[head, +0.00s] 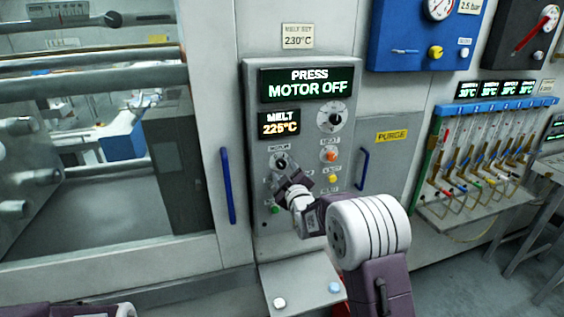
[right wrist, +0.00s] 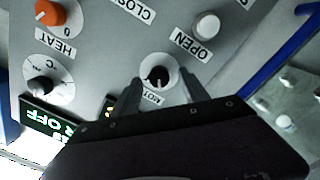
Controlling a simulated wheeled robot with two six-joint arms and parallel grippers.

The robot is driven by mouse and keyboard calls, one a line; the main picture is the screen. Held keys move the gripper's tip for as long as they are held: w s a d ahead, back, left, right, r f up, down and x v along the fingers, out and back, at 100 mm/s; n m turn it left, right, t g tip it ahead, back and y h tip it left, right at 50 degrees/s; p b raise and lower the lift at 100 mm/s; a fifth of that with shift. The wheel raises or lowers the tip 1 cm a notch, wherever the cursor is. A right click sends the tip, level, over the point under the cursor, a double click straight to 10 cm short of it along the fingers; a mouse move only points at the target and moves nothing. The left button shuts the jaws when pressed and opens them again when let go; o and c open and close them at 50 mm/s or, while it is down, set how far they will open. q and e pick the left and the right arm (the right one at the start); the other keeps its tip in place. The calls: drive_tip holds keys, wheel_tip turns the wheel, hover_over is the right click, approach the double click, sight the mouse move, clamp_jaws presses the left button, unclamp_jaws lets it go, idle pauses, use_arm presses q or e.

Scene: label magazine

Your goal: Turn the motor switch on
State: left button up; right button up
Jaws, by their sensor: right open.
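The motor switch (head: 281,162) is a small dark knob on a round pale dial, on the grey control panel (head: 262,235). In the right wrist view, which is upside down, the dark knob (right wrist: 157,77) shows with a partly hidden label below it. The panel's display (head: 308,84) reads "PRESS MOTOR OFF". My right gripper (head: 283,180) is open and empty at the panel, just below the switch in the head view. In the right wrist view its fingertips (right wrist: 161,80) lie either side of the knob; I cannot tell whether they touch it. My left gripper is out of view.
An orange heat knob (head: 330,155), a temperature dial (head: 332,118) and a yellow button (head: 333,179) sit close by. A white open button (right wrist: 207,25) shows in the wrist view. Blue handles (head: 227,186) (head: 362,170) flank the panel. A small shelf (head: 300,275) juts out below.

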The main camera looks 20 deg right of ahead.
drive_tip(key=shift+w+r, duration=0.15)
drive_tip(key=shift+w, duration=0.85)
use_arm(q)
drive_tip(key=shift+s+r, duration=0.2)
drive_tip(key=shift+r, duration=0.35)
use_arm(e)
clamp_jaws()
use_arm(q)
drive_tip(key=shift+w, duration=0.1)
